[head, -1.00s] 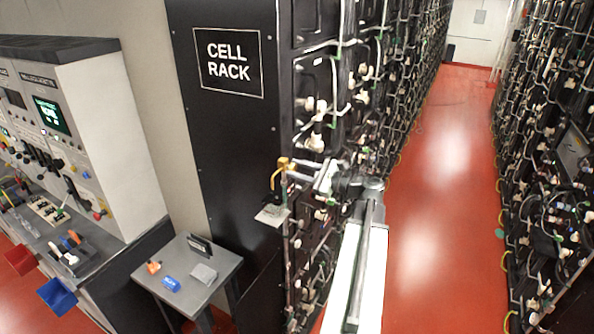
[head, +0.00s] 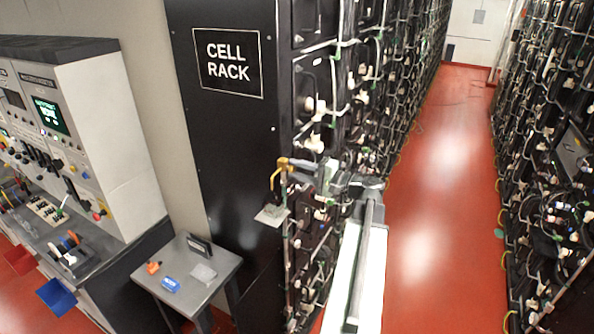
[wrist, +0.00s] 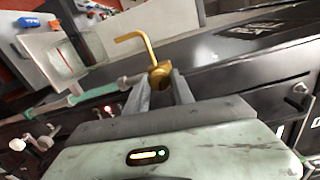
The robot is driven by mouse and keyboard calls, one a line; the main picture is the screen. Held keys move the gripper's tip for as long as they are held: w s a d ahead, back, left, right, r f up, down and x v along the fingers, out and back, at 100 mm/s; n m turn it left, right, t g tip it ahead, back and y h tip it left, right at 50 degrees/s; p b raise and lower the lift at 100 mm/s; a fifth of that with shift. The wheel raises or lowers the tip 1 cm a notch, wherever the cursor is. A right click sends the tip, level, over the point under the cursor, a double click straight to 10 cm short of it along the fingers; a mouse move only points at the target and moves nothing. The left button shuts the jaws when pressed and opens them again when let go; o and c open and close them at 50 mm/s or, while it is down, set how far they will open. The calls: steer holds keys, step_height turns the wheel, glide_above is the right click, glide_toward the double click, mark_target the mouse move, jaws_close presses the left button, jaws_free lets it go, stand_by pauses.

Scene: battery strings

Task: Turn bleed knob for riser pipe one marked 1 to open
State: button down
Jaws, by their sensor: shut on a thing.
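The brass bleed knob (head: 284,163) sits at the near edge of the cell rack, with a bent brass spout beside it. In the wrist view the brass knob (wrist: 160,74) lies between the tips of my gripper (wrist: 161,84), and the spout bends away up and to the left. My gripper (head: 300,170) is shut on the knob, reaching it from the right. The riser pipe (head: 286,245) runs down the rack edge below. No number 1 can be read, and the fingers partly hide the knob.
A small pale catch tray (head: 271,215) stands out below the spout. A grey side table (head: 200,283) holds a blue item and other small items. Cell racks line both sides of the red-floored aisle (head: 440,180), which is clear.

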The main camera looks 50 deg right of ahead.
steer(key=n, duration=0.5)
steer(key=shift+n, duration=0.3)
steer(key=n, duration=1)
steer(key=shift+n, duration=2.7)
steer(key=c, duration=1.1)
jaws_free()
steer(key=shift+s, duration=0.1)
